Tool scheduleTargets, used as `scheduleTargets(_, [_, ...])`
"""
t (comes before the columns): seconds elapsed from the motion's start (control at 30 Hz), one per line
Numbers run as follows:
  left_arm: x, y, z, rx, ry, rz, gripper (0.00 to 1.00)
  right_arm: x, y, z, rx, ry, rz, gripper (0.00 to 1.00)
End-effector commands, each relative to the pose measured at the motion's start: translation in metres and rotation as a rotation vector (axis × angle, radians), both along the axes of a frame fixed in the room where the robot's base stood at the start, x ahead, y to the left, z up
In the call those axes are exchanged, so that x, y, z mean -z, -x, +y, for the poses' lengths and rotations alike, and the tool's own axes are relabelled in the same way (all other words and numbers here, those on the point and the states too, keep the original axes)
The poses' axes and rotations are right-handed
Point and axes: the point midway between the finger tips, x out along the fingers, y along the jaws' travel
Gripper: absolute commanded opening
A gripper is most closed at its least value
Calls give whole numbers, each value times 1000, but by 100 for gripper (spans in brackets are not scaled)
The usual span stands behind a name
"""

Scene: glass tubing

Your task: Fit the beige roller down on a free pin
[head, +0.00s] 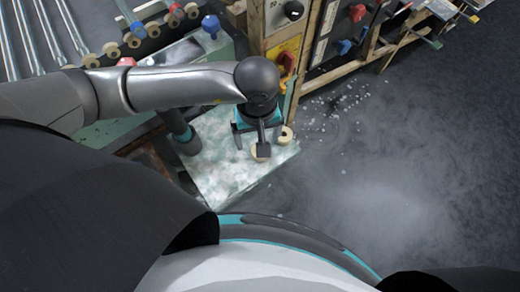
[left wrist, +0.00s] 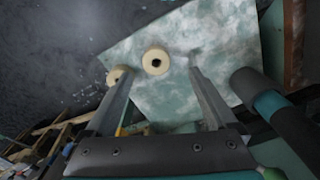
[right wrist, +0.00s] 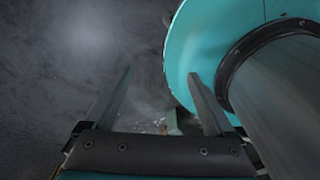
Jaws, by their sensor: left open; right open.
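Two beige rollers lie on the pale green, white-smeared tabletop (head: 225,170). One roller (head: 257,156) is partly hidden under my left gripper (head: 251,145); the other roller (head: 286,135) sits near the table's right edge. In the left wrist view, one roller (left wrist: 156,60) shows between and beyond the open fingers of my left gripper (left wrist: 160,74). The other roller (left wrist: 117,75) is partly behind a finger. My left gripper is empty and points down. My right gripper (right wrist: 158,75) is open and empty over the floor. I cannot make out a free pin.
A rail with several beige rollers (head: 110,50) and coloured knobs runs along the machine at upper left, beside long glass tubes (head: 38,35). A wooden-framed panel (head: 285,45) with knobs stands behind the table. The grey floor (head: 400,170) at right is open, with white shards scattered.

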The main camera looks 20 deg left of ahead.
Motion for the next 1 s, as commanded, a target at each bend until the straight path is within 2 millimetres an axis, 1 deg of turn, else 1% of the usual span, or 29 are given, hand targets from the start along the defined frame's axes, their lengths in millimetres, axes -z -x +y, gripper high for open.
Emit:
scheduleTargets(0.03, [10,0,0,-1,-1,3,90,3,0,0,0,0,0,89])
scheduleTargets(0.1, [17,0,0,-1,1,2,90,4,0,0,0,1,0,89])
scheduleTargets(0.3, [29,-1,-1,-1,2,1,90,7,-1,0,1,1,-1,89])
scheduleTargets(0.5, [59,-5,-5,-2,2,3,90,15,-3,-1,2,1,-5,89])
scheduleTargets(0.6, [70,-4,-4,-3,2,3,90,17,-7,-3,2,4,-11,89])
scheduleTargets(0.7, [74,-5,-4,-1,2,1,90,17,-11,-7,2,8,-19,89])
scheduleTargets(0.9, [74,-5,-4,-1,3,1,90,17,-15,-12,1,15,-26,89])
scheduleTargets(0.93, [73,-5,-4,-1,3,1,88,16,-15,-12,1,15,-26,89])
scheduleTargets(1.0, [73,-5,-4,-1,3,1,80,16,-15,-12,1,15,-26,89])
